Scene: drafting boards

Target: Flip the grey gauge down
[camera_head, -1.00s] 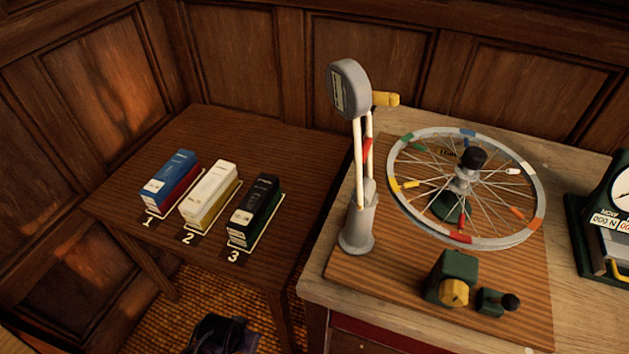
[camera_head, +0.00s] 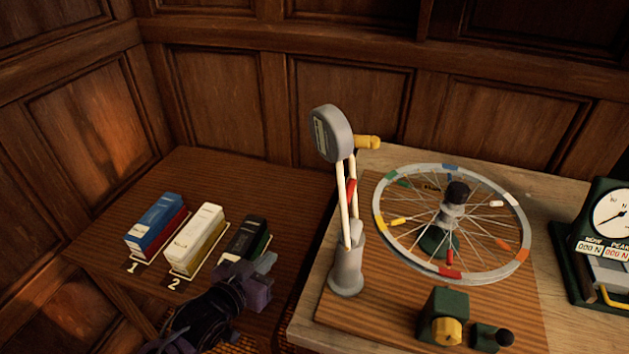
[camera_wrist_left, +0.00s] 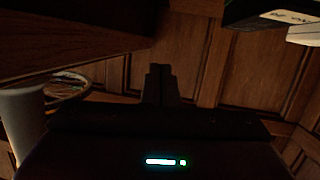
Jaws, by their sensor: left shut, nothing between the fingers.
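The grey gauge (camera_head: 329,134) stands raised on two pale rods above a grey cylindrical post (camera_head: 347,268). A yellow knob (camera_head: 368,142) sticks out at its right, and a red piece (camera_head: 351,188) sits between the rods. My left gripper (camera_head: 267,264) is low and left of the post, in front of the third box, apart from the gauge. In the left wrist view its fingers (camera_wrist_left: 161,78) are together and empty. A pale rounded shape, probably the post (camera_wrist_left: 22,122), shows at that view's left edge. My right gripper is in neither current view.
A spoked wheel (camera_head: 386,222) with coloured rim marks lies right of the post. A green block with a yellow knob (camera_head: 446,330) is in front. Blue (camera_head: 154,222), white (camera_head: 196,236) and black (camera_head: 243,238) boxes stand on the left table. A dial device (camera_head: 590,285) is far right.

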